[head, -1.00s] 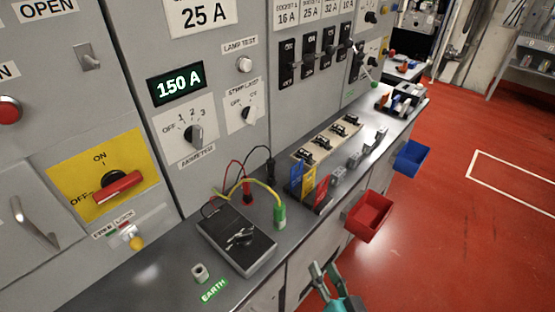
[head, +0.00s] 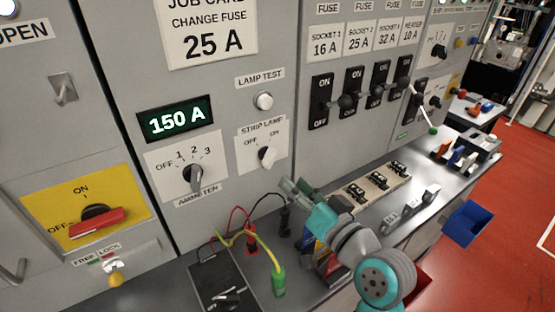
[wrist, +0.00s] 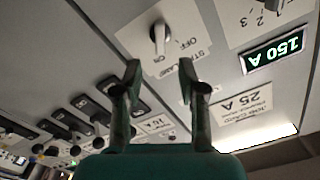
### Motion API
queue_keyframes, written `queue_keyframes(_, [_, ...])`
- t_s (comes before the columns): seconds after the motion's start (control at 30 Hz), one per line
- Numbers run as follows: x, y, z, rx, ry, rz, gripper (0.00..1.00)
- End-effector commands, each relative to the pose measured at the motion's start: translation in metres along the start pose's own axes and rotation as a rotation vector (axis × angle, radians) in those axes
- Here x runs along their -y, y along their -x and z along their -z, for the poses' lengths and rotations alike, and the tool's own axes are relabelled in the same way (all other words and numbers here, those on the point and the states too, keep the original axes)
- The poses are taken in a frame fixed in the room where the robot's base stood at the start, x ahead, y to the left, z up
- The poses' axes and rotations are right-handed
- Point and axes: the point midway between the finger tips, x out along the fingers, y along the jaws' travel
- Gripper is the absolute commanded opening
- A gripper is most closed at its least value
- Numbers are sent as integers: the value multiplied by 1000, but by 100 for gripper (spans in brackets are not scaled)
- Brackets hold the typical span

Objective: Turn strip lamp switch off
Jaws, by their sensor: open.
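The strip lamp switch (head: 266,155) is a small white knob on a white plate in the grey panel, with OFF at the left and ON at the right. In the wrist view the knob (wrist: 159,36) shows upside down, and its lower end lies near the ON mark. My gripper (head: 285,187) is below and slightly right of the switch in the head view, apart from it. In the wrist view the open, empty fingers (wrist: 158,68) stand apart, with the knob beyond the gap between them.
The ammeter switch (head: 194,175) is left of the strip lamp switch. The lamp test button (head: 264,101) is above it. Black breakers (head: 322,103) are to the right. Cables and a black meter box (head: 224,278) are on the bench below.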

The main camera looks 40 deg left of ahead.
Motion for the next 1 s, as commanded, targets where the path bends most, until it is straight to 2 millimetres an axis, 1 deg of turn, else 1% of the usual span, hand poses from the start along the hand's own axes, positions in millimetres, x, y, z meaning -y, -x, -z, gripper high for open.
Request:
queue_keyframes(0.3, [1, -56, 0, 1, -1, 2, 41])
queue_keyframes(0.5, [0, -82, 0, 0, -1, 1, 41])
queue_keyframes(0.7, [0, -94, 0, -1, 0, -1, 41])
queue_keyframes(0.97, [0, -94, 0, -1, 0, -1, 41])
queue_keyframes(1.0, [0, -94, 0, -1, 0, -1, 36])
